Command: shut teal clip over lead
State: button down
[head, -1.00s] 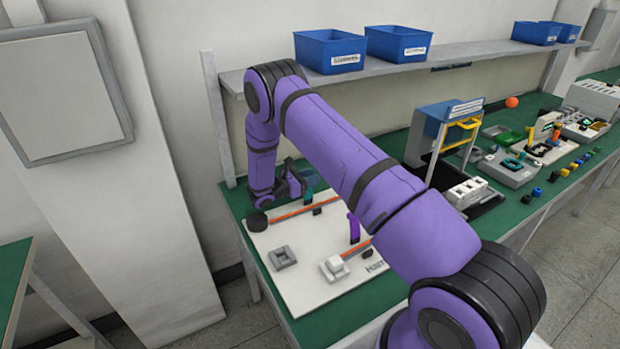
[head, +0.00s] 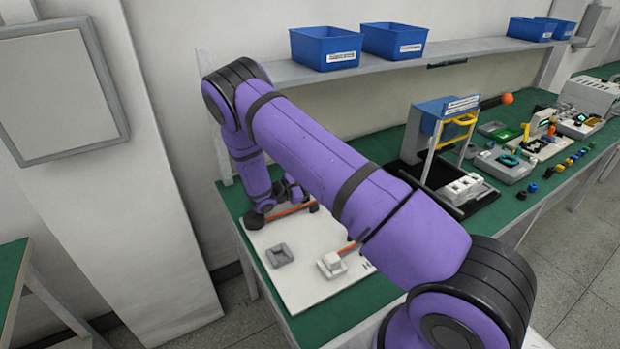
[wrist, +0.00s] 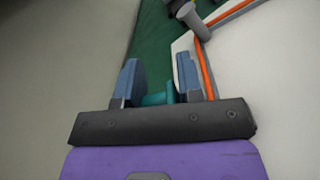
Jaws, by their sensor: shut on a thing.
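In the wrist view the two blue-grey fingers of my gripper (wrist: 158,72) stand either side of the teal clip (wrist: 157,98) and are shut on it. Only a small part of the clip shows. Whether its jaw is open or closed over the lead cannot be told. The orange lead (wrist: 205,72) runs along the white board just right of the right finger. In the head view my gripper (head: 290,191) is low at the board's back left, near the orange lead (head: 293,209). The clip is hidden there, and my arm covers the lead's middle.
The white board (head: 300,290) lies on the green bench. It carries a grey square socket (head: 279,255) and a pale block (head: 331,264). A grey cylinder (wrist: 194,22) stands beyond the fingers. Blue bins (head: 326,48) sit on the shelf above.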

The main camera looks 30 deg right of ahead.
jog(key=s+m, duration=0.1)
jog(key=m, duration=0.1)
jog(key=s+f+m, duration=0.1)
jog(key=m, duration=0.1)
jog(key=shift+s+a+f, duration=0.1)
jog(key=shift+s+f, duration=0.05)
jog(key=shift+s+f+m, duration=0.4)
jog(key=shift+m, duration=0.65)
jog(key=shift+s+f+m, duration=0.35)
jog(key=shift+f+m, duration=0.05)
jog(key=shift+m, duration=0.65)
